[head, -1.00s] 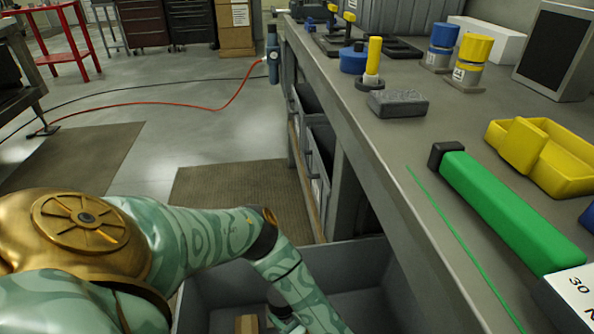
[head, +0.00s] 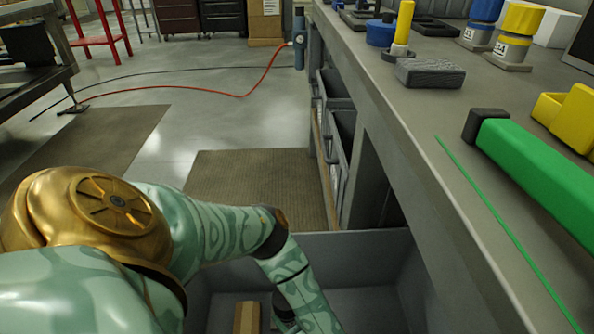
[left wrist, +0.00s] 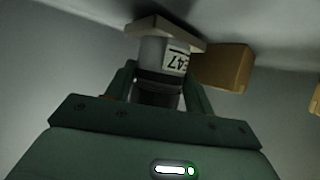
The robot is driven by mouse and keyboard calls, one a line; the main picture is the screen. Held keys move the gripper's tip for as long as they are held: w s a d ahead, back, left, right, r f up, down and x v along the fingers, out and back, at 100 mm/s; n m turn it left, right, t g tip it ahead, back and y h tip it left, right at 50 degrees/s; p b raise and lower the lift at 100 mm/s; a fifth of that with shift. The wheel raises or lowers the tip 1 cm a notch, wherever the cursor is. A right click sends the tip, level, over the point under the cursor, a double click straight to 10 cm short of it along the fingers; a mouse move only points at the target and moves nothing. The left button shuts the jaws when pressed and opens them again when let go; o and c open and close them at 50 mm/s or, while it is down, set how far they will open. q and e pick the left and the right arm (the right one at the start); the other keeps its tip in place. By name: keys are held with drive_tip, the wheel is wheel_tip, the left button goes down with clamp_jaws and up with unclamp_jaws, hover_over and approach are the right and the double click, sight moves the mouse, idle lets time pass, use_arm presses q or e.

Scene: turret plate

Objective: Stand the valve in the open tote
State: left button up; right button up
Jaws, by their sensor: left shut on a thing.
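The open grey tote (head: 330,246) is at the bottom of the head view, beside the bench. My left arm reaches down into it, and its gripper is mostly cut off by the lower edge of that view. In the left wrist view my left gripper (left wrist: 158,92) is shut on the valve (left wrist: 155,50), a grey body with a dark band, a white label ending in 47 and a squarish base plate. The base points away from the gripper, towards the tote floor. I cannot tell whether it touches the floor. My right gripper is not in view.
A brown block (head: 247,317) lies in the tote; it shows close beside the valve in the left wrist view (left wrist: 222,67). The bench (head: 430,120) stands to the right with a green bar (head: 540,175), a grey block (head: 430,72) and blue and yellow-topped parts.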

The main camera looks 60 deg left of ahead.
use_arm(q)
drive_tip(key=shift+f, duration=0.45)
drive_tip(key=shift+r, duration=0.15)
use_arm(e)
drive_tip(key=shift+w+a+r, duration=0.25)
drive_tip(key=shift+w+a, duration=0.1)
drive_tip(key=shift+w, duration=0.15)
use_arm(q)
drive_tip(key=o, duration=1.4)
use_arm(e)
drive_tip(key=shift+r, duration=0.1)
use_arm(q)
drive_tip(key=shift+w+d+r, duration=0.1)
drive_tip(key=shift+d+r, duration=0.1)
drive_tip(key=p+v, duration=0.2)
drive_tip(key=shift+d+r, duration=0.15)
drive_tip(key=shift+r, duration=0.2)
drive_tip(key=p+v, duration=0.2)
drive_tip(key=v, duration=0.2)
drive_tip(key=shift+d+f+p, duration=0.15)
drive_tip(key=shift+p, duration=0.15)
drive_tip(key=shift+d, duration=0.1)
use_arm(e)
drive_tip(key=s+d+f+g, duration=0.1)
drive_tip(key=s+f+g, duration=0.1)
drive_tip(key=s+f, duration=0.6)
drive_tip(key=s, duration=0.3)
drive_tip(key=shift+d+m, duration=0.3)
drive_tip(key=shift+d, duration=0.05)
